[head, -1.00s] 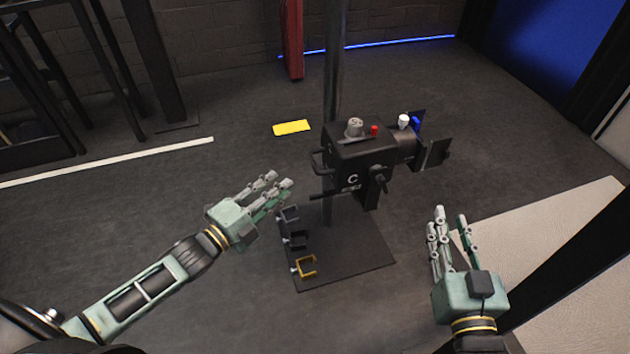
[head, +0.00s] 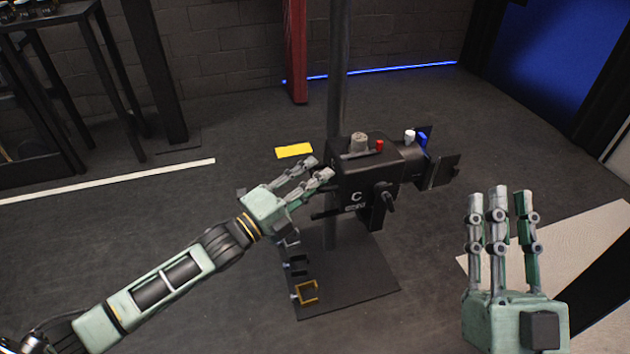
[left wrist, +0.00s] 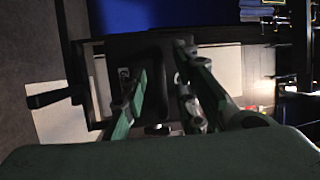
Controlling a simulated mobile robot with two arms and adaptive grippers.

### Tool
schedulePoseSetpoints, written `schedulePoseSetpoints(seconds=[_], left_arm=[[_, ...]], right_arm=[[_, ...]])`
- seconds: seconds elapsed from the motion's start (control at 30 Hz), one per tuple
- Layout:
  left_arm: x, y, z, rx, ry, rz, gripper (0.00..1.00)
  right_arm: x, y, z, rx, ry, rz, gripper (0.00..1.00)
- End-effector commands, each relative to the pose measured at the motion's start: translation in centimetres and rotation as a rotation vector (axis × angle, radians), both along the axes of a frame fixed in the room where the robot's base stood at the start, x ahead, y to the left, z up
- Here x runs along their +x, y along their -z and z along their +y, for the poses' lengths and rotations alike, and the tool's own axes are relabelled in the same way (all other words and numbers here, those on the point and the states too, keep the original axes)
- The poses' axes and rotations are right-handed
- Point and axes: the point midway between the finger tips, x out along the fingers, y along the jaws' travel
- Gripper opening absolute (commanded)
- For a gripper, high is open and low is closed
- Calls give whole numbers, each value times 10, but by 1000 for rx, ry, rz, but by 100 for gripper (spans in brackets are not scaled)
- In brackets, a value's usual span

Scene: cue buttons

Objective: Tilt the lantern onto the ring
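The lantern (head: 365,180) is a black box marked "C" with a short barrel and flaps pointing right, mounted at a pole (head: 340,85). A grey knob and red, white and blue pieces sit on top. My left gripper (head: 318,168) is open at the lantern's left side, fingers around its rear frame; I cannot tell if they touch. In the left wrist view, the dark lantern body (left wrist: 155,55) lies beyond my spread fingers (left wrist: 160,70). My right gripper (head: 505,195) is open and empty, to the lantern's right and nearer. I cannot make out a ring.
A dark base plate (head: 355,285) lies below, with a yellow square bracket (head: 306,292) and a black one (head: 298,264) at its left edge. A yellow patch (head: 294,150) lies on the floor behind. A red post (head: 296,50) stands further back.

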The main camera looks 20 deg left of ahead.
Motion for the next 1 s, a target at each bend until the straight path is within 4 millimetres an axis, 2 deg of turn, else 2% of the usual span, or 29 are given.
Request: schedulePoseSetpoints(seconds=[0.27,0.57,1.0], left_arm=[[1,0,-1,0,0,0,26],[1,0,-1,-1,0,1,0],[1,1,-1,-2,1,2,0]], right_arm=[[-1,-1,0,3,-1,-7,28],[-1,-1,0,2,0,-6,28],[0,-1,0,1,0,-5,28]])
